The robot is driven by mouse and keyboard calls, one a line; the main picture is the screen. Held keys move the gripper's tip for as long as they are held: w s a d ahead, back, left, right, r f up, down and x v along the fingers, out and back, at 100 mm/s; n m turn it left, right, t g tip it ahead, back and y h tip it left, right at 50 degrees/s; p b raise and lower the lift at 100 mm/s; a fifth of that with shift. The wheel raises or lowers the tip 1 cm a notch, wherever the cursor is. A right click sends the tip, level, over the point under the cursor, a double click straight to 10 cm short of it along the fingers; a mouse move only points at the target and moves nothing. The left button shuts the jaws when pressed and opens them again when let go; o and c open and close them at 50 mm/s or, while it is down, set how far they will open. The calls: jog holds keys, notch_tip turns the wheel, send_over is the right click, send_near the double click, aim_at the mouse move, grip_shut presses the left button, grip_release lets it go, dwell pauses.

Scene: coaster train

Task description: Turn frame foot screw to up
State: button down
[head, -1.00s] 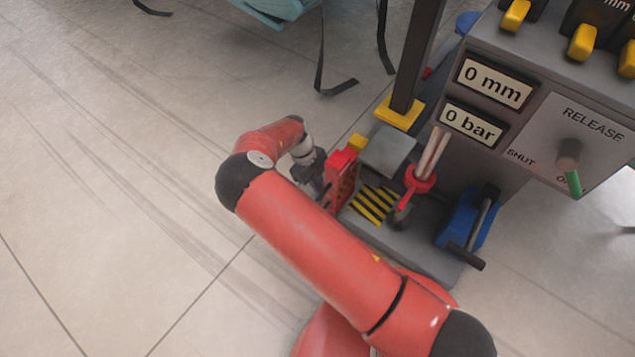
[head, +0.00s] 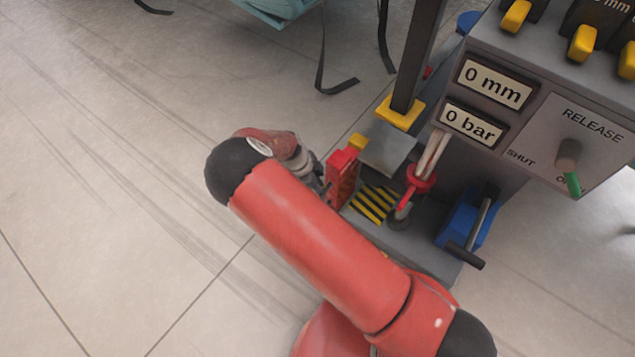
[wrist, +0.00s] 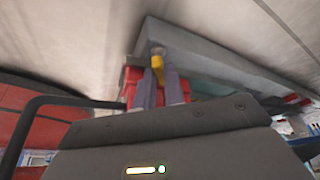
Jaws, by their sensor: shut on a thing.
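In the wrist view, the two grey fingers of my gripper (wrist: 159,88) are shut on a small yellow piece that appears to be the handle of the frame foot screw (wrist: 158,66). A round grey end shows just beyond it, against the grey base. A red block (wrist: 132,84) is close behind and beside the fingers. In the head view, this red block (head: 342,176) stands at the left edge of the grey base, and my wrist is on its left. My fingertips and the screw are hidden there, so the screw's exact angle cannot be told.
The grey base (head: 425,244) carries a striped plate, a red collar (head: 420,180) and a blue crank unit (head: 466,222). A dark post stands in a yellow socket (head: 399,112). The panel box (head: 470,120) reads 0 mm and 0 bar. Open floor (head: 110,190) lies left.

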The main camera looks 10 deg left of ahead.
jog(key=shift+s+n+t, duration=0.2)
jog(key=shift+n+t, duration=0.3)
jog(key=shift+n, duration=1.1)
jog(key=shift+y, duration=0.3)
jog(key=c, duration=1.5)
grip_release()
jog(key=p+v, duration=0.1)
jog(key=v, duration=0.6)
jog(key=shift+s+a+r, duration=0.15)
jog(key=shift+a+r, duration=0.05)
jog(key=shift+r, duration=0.15)
jog(key=shift+d, duration=0.1)
